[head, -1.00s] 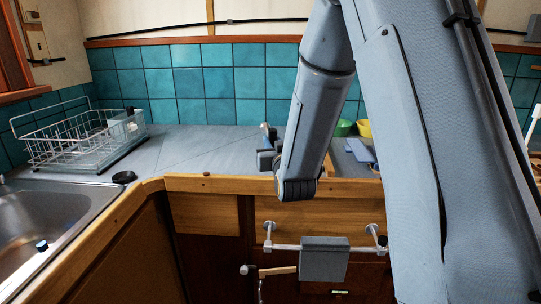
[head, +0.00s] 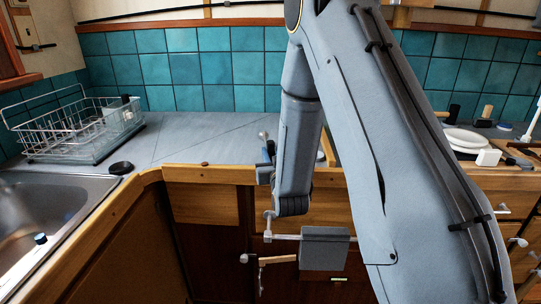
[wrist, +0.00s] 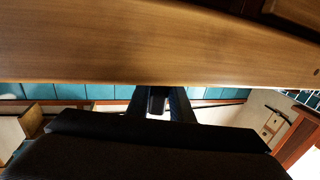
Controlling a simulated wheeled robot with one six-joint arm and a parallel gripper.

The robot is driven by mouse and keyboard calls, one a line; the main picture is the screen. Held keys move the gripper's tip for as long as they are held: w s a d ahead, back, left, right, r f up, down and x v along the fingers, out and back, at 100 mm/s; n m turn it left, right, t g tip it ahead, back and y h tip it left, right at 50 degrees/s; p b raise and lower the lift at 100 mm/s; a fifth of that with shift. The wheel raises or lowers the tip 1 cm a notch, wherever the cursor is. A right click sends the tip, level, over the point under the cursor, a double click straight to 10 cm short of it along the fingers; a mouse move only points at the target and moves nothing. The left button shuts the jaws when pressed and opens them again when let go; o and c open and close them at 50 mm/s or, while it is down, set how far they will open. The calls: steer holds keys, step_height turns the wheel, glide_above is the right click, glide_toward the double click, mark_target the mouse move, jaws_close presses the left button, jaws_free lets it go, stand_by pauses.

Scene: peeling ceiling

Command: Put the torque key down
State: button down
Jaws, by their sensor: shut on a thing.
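My gripper (wrist: 161,98) shows in the wrist view as two dark fingers beyond a broad black body. They are shut on a small dark grey thing (wrist: 157,104), likely the torque key, of which only a little shows. In the head view my arm hides most of the gripper and the key. The arm's lower end hangs at the front edge of the grey counter (head: 200,140). A wooden surface fills the upper part of the wrist view, close to the fingers. I cannot tell whether the key touches anything.
A wire dish rack (head: 75,130) and a sink (head: 45,215) are at left, with a black puck (head: 121,168) nearby. A white plate (head: 468,140) sits at right. The counter's left-middle is clear.

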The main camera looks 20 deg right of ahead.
steer(key=shift+f, duration=0.4)
steer(key=shift+f, duration=0.15)
steer(key=c, duration=1.6)
jaws_free()
steer(key=shift+o, duration=0.2)
